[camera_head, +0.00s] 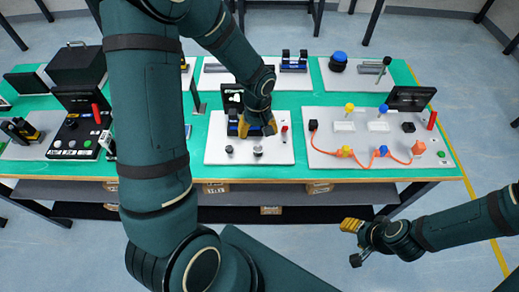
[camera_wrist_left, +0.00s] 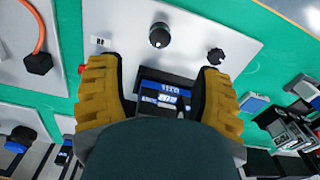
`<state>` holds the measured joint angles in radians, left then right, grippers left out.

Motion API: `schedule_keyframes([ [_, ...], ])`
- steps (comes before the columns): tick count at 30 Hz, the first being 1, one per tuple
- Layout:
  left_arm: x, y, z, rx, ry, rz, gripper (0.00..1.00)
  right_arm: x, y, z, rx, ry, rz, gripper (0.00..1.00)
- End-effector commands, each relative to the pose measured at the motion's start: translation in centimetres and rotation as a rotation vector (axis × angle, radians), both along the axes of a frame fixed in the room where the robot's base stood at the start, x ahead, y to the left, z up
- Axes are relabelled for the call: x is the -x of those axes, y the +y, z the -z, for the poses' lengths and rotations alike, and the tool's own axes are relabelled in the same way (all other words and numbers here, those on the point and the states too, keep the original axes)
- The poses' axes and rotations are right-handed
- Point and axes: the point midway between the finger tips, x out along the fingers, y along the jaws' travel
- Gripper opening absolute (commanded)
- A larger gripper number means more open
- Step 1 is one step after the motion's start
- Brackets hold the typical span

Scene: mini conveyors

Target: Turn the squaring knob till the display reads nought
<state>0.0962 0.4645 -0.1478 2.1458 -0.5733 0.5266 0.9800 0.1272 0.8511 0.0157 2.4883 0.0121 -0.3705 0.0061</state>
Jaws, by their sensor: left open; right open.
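A white panel (camera_head: 215,155) on the green table carries two dark knobs: a round one with a pale top (camera_head: 258,152) and a smaller one (camera_head: 229,149). In the left wrist view the round knob (camera_wrist_left: 159,36) has a white mark, and the smaller knob (camera_wrist_left: 215,56) is lobed. I cannot tell which is the squaring knob. A dark display (camera_head: 233,92) stands behind, partly hidden by my arm; its reading is not legible. My left gripper (camera_wrist_left: 158,70) is open above the panel, apart from both knobs, over a blue-labelled device (camera_wrist_left: 162,98). My right gripper (camera_head: 352,240) is open and empty in front of the table.
Right of this panel is another white panel (camera_head: 330,150) with an orange cable, coloured knobs and a red post. A black panel (camera_head: 75,140) with buttons lies to the left. More fixtures, including a blue-topped one (camera_head: 338,60), stand along the back.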

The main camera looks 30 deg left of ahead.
Motion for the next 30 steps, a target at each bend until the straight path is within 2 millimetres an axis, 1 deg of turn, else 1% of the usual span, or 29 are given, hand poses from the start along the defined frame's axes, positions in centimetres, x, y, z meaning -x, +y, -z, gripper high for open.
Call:
schedule_keyframes([
  [1,0.1,0.0,1.3,0.0,0.006,0.0,0.66,0.1,0.0,0.3,0.0,0.002,-0.002,0.51],
  [6,0.1,-0.1,4.7,0.002,0.005,0.003,0.66,0.3,0.1,0.9,-0.002,0.006,-0.004,0.51],
  [12,0.1,0.0,8.0,0.003,0.003,0.001,0.66,0.5,0.1,1.4,-0.002,0.011,-0.008,0.51],
  [15,0.1,0.0,9.1,0.002,0.002,0.001,0.66,0.5,0.1,1.5,-0.002,0.011,-0.009,0.51],
  [18,0.0,-0.1,9.8,0.002,0.001,0.001,0.66,0.6,0.1,1.6,-0.002,0.012,-0.009,0.51],
  [21,0.0,0.0,10.0,0.002,-0.001,0.001,0.66,0.6,0.1,1.7,-0.003,0.013,-0.01,0.51],
  [29,0.0,-0.1,10.1,0.002,-0.001,0.001,0.66,0.6,0.1,1.6,-0.002,0.013,-0.01,0.51],
  [30,0.0,-0.1,10.1,0.002,-0.001,0.001,0.57,0.6,0.1,1.6,-0.003,0.013,-0.01,0.51],
])
